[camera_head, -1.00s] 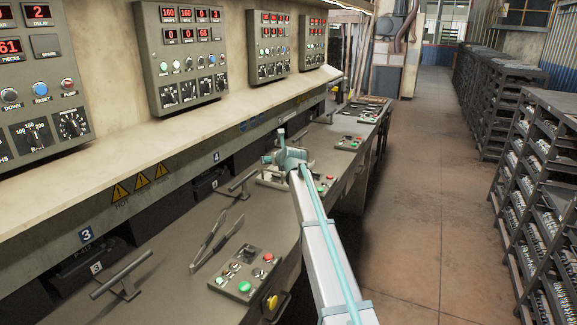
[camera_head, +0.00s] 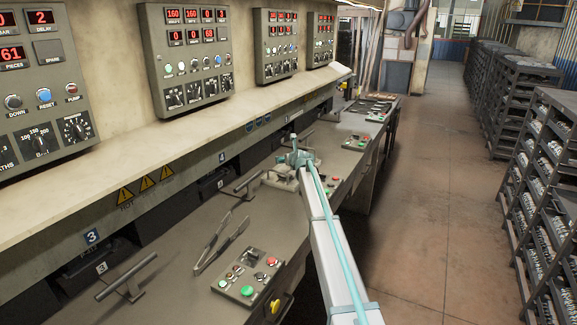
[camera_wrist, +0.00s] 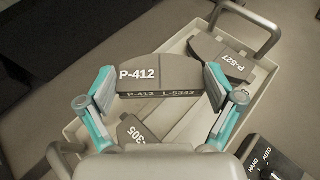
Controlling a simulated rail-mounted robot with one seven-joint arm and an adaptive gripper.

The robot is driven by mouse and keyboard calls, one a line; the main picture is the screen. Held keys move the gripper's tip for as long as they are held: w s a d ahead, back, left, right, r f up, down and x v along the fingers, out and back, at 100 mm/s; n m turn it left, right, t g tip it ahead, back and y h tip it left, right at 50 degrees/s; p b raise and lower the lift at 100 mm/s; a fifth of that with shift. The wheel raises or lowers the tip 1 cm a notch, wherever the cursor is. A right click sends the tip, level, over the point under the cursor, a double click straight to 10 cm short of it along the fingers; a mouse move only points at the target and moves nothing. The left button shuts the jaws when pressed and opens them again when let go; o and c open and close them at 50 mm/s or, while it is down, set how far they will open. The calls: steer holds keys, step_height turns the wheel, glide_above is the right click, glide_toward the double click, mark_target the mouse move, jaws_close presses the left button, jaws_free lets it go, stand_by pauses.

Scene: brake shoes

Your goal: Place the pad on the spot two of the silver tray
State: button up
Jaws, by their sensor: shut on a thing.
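My gripper (camera_wrist: 160,88) is shut on a dark grey pad (camera_wrist: 160,72) marked P-412, one finger at each end. In the wrist view it holds the pad over a pale tray (camera_wrist: 84,118) with bar handles. Whether the pad touches anything below is unclear. A pad marked P-527 (camera_wrist: 222,62) lies in the tray's upper right part. A pad marked P-305 (camera_wrist: 134,132) lies in the lower left, partly hidden by the held pad and gripper. No spot numbers are readable. In the head view my gripper (camera_head: 297,158) is small over the bench, and the pad is not clear.
The bench carries button panels (camera_head: 247,278), tongs (camera_head: 220,245) and a bar handle (camera_head: 127,277). A control box (camera_wrist: 268,157) stands close to the tray's lower right. Control cabinets line the wall. Racks (camera_head: 545,190) stand at right, with clear floor (camera_head: 430,200) between.

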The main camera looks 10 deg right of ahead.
steer(key=shift+w+d+f, duration=0.15)
steer(key=shift+w+f, duration=0.4)
steer(key=shift+w+d+f+p, duration=0.15)
steer(key=shift+f+p, duration=0.45)
steer(key=shift+f, duration=1.25)
steer(key=shift+f, duration=0.1)
steer(key=o, duration=1.1)
steer(key=b+v, duration=0.1)
steer(key=v, duration=0.6)
steer(key=shift+s+b, duration=0.2)
steer(key=shift+b, duration=0.1)
